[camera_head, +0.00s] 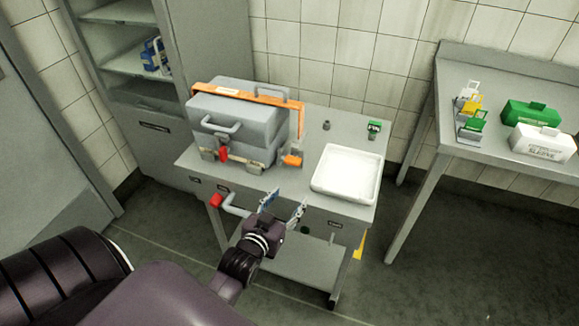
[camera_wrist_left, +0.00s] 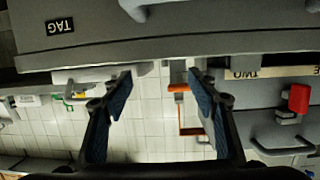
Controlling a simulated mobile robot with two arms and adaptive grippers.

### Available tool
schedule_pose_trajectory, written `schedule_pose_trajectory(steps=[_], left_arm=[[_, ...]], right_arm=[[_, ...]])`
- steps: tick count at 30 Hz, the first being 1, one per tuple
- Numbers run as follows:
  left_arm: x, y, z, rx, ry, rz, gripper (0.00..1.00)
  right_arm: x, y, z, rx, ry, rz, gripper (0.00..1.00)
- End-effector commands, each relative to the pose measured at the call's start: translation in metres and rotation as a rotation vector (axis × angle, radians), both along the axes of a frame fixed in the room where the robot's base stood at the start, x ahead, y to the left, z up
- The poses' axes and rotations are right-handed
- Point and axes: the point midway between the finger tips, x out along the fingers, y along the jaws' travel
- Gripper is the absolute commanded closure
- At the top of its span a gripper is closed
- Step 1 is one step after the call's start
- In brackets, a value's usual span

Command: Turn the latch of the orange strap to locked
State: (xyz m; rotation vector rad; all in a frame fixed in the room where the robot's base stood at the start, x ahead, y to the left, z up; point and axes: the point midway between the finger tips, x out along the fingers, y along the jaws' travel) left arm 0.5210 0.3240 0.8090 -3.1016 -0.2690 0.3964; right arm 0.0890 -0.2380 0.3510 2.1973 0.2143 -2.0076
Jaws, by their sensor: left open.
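A grey case (camera_head: 238,120) stands on the left of the grey table in the head view. The orange strap (camera_head: 245,92) runs over its top and down its right side. An orange latch piece (camera_head: 291,160) sits low at the case's front right corner; its lock position is too small to tell. Orange parts also show in the left wrist view (camera_wrist_left: 180,88). My left gripper (camera_head: 284,206) is open and empty at the table's front edge, apart from the case and strap. Its two fingers are spread in the left wrist view (camera_wrist_left: 161,88). My right gripper is not in view.
A red tab (camera_head: 224,155) hangs on the case front. A white tray (camera_head: 346,172) fills the table's right side. A red-ended handle (camera_head: 216,200) juts from the table's front. A second table (camera_head: 450,120) with green and white boxes stands right, past a floor gap.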

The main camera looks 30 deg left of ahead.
Motion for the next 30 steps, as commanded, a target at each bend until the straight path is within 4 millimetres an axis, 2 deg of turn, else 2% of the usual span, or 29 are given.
schedule_pose_trajectory(steps=[3, 9, 14, 24, 30], left_arm=[[0.009, 0.017, 0.016, 0.01, -0.127, 0.035, 0.46], [0.013, 0.032, 0.033, 0.024, -0.241, 0.061, 0.46], [0.026, 0.036, 0.037, 0.027, -0.258, 0.063, 0.46], [0.076, 0.048, 0.036, 0.027, -0.254, 0.062, 0.46], [0.087, 0.051, 0.035, 0.027, -0.253, 0.062, 0.46]], right_arm=[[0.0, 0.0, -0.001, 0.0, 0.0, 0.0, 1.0], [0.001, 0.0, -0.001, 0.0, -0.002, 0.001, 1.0], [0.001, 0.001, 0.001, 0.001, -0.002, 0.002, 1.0], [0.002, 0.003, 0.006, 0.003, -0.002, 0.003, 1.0], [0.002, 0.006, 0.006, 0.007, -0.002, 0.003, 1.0]])
